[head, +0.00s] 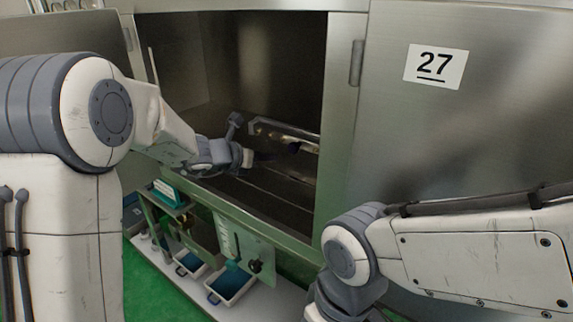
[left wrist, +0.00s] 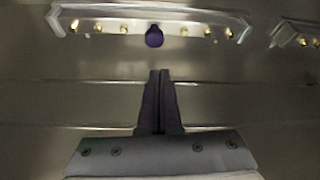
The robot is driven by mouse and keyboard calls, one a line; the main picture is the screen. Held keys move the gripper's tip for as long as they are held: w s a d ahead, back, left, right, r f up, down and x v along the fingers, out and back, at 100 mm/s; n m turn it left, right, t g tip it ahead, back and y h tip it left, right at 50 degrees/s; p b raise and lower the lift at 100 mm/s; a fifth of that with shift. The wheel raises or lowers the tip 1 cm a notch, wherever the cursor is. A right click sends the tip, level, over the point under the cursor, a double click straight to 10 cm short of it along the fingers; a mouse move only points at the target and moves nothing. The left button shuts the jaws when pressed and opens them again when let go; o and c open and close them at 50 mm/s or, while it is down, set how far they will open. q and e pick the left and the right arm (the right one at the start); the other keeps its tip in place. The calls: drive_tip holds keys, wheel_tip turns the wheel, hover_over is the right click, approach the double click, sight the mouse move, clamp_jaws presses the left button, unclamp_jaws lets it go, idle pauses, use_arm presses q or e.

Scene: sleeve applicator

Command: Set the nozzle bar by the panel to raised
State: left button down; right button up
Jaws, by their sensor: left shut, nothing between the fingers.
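A metal nozzle bar (head: 285,131) with angled ends is inside the open cabinet. In the left wrist view this bar (left wrist: 100,17) runs across the top, with several brass nozzles and a dark purple knob (left wrist: 154,36) at its middle. A second nozzle bar (left wrist: 297,33) shows partly at the right edge there. My left gripper (head: 268,156) reaches into the cabinet. Its fingers (left wrist: 160,74) are shut and empty, pointing toward the knob and apart from it in the picture. My right arm enters at the lower right; its gripper is out of view.
The cabinet's right door post (head: 341,120) and lower sill (head: 280,228) frame the opening. Below stand a panel (head: 240,238) with a black knob (head: 255,266) and trays (head: 233,283) with blue contents. A closed steel door with a 27 label (head: 435,67) is at right.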

sight(288, 170)
use_arm(q)
drive_tip(key=shift+w+f, duration=0.25)
drive_tip(key=shift+f, duration=0.25)
drive_tip(key=shift+w, duration=0.1)
drive_tip(key=shift+a+r, duration=0.1)
drive_tip(key=shift+a, duration=0.05)
use_arm(e)
drive_tip(key=shift+w+d+f, duration=0.15)
drive_tip(key=shift+w+f, duration=0.15)
drive_tip(key=shift+f, duration=0.15)
use_arm(q)
drive_tip(key=x, duration=1)
use_arm(e)
drive_tip(key=shift+r, duration=0.1)
drive_tip(key=shift+r, duration=0.1)
